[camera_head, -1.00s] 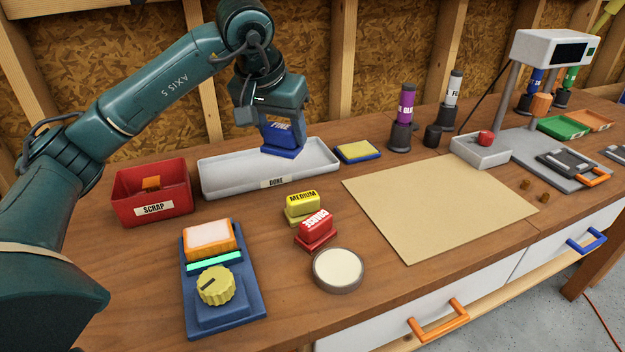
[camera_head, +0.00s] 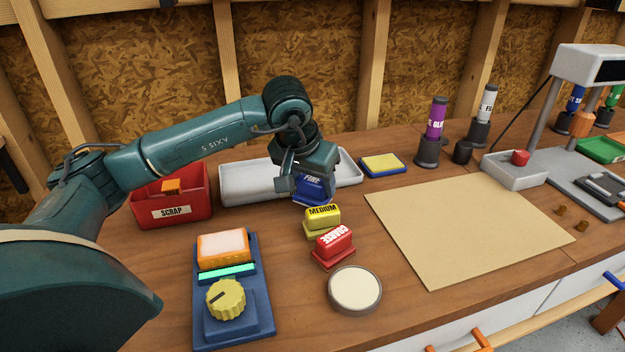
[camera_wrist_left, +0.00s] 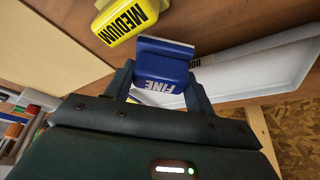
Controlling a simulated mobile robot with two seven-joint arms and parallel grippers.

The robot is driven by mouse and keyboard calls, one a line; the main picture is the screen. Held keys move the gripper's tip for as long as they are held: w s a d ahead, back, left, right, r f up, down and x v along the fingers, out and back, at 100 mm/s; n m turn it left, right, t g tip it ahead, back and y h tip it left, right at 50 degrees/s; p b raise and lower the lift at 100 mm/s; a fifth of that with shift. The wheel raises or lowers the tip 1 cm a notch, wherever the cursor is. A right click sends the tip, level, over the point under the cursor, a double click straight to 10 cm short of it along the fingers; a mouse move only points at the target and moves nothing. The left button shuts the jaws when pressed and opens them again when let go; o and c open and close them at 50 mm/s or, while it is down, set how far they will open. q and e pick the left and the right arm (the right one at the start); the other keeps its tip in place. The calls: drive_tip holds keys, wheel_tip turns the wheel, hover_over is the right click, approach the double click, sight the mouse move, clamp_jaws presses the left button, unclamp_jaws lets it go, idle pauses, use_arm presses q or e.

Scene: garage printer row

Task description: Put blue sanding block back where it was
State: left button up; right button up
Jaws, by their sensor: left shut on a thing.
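The blue sanding block (camera_head: 314,191), marked FINE, is in my left gripper (camera_head: 311,175). It also shows between the two fingers in the left wrist view (camera_wrist_left: 163,68). It is upright in front of the long white tray (camera_head: 246,186) and just behind the yellow MEDIUM block (camera_head: 322,221). I cannot tell whether its base touches the bench. The red COARSE block (camera_head: 334,243) stands in front of the yellow one, roughly in line with it. My right gripper is not in view.
A red SCRAP bin (camera_head: 160,213) stands left of the tray. A blue sander-like unit with a yellow knob (camera_head: 226,298) and a round pale disc (camera_head: 354,288) are nearer. A yellow-topped pad (camera_head: 383,163) lies to the right of the tray. A tan sheet (camera_head: 465,215) covers the bench at right.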

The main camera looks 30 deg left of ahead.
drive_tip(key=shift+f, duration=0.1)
use_arm(q)
drive_tip(key=shift+f+b, duration=0.3)
drive_tip(key=shift+b, duration=0.05)
drive_tip(key=shift+f, duration=0.25)
drive_tip(key=o, duration=0.5)
drive_tip(key=shift+c, duration=0.2)
drive_tip(key=o, duration=0.4)
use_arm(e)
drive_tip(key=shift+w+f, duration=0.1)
use_arm(q)
drive_tip(key=shift+r, duration=0.15)
